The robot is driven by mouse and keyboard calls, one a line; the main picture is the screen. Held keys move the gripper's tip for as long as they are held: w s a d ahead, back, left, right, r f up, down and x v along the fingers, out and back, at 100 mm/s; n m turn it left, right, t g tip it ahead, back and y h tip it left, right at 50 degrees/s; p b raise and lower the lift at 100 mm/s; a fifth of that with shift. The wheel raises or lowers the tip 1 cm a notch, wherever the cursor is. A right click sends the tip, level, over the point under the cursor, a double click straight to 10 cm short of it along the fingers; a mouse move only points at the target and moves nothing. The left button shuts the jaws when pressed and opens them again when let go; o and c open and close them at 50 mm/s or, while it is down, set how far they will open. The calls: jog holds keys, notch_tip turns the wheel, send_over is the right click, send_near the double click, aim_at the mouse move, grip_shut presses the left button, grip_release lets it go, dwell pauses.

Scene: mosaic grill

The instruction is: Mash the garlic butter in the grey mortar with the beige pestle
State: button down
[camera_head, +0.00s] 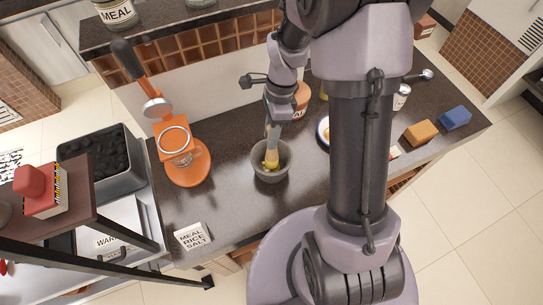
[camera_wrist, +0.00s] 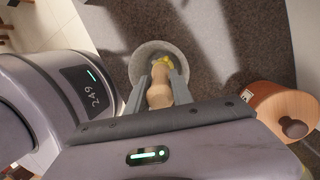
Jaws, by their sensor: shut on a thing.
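The grey mortar (camera_head: 271,172) stands on the dark counter in the middle of the head view. It also shows in the wrist view (camera_wrist: 141,66), beyond my fingertips. Yellow garlic butter (camera_head: 270,163) lies inside it, and some yellow shows in the wrist view (camera_wrist: 165,62). My gripper (camera_head: 273,130) points down over the mortar. It is shut on the beige pestle (camera_wrist: 159,93), which sits between the two fingers. The pestle's lower end reaches into the mortar's mouth. Whether its tip touches the butter or the bowl cannot be told.
An orange press-like device (camera_head: 187,172) stands left of the mortar. A label card (camera_head: 193,236) lies at the front left. A wooden-lidded orange jar (camera_wrist: 283,112) is close beside my gripper. Orange (camera_head: 421,132) and blue (camera_head: 455,118) blocks lie at the right. Counter in front of the mortar is clear.

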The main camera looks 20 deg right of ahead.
jog(key=shift+f, duration=0.5)
jog(key=shift+r, duration=0.1)
jog(key=shift+r+p, duration=0.85)
jog(key=shift+r, duration=0.4)
jog(key=shift+f, duration=0.1)
jog(key=shift+f+b, duration=1.05)
jog(key=shift+f, duration=0.1)
